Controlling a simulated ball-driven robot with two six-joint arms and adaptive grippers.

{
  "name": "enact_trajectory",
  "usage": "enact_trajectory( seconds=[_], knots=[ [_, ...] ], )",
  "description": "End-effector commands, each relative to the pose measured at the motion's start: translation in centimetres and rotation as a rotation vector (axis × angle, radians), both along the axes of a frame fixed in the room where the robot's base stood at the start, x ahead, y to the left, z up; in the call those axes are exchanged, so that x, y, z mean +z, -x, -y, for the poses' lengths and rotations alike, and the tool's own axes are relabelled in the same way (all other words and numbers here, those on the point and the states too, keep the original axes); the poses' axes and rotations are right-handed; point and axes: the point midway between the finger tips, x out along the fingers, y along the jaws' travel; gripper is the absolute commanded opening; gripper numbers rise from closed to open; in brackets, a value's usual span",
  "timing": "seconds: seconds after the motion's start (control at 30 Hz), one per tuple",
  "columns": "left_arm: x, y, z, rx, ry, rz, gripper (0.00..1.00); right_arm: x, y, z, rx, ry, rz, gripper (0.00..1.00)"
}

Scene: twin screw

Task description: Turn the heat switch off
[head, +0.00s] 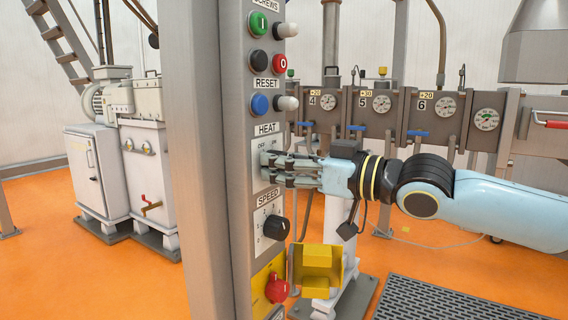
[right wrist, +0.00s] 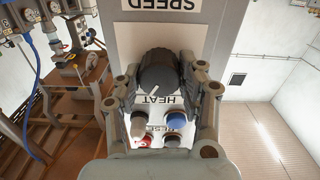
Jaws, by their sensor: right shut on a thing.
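The heat switch is a black knob (right wrist: 158,72) on a pale plate between the HEAT and SPEED labels of the grey control column (head: 245,100). The right wrist view shows it upside down. My right gripper (head: 268,165) reaches the plate from the right, just under the HEAT label (head: 267,128). In the right wrist view its two fingers (right wrist: 159,82) stand on either side of the knob, shut on it. In the head view the gripper hides the knob, and I cannot tell its exact pointing. My left gripper is not in view.
Above are the blue reset button (head: 260,104) and the green and red push buttons. Machinery with gauges stands behind; the orange floor is mostly open.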

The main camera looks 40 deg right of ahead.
Motion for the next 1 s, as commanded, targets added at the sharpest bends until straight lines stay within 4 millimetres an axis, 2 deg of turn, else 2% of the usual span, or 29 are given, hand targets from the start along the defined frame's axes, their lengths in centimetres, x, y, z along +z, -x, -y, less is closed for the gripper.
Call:
enact_trajectory(
  seconds=[0.37,1.0],
  knots=[
    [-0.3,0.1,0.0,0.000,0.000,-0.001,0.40,-0.1,0.0,0.0,0.000,0.083,0.033,0.07],
    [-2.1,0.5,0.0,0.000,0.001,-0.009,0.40,-0.3,0.1,-0.1,0.001,0.599,0.246,0.07]
  ],
)
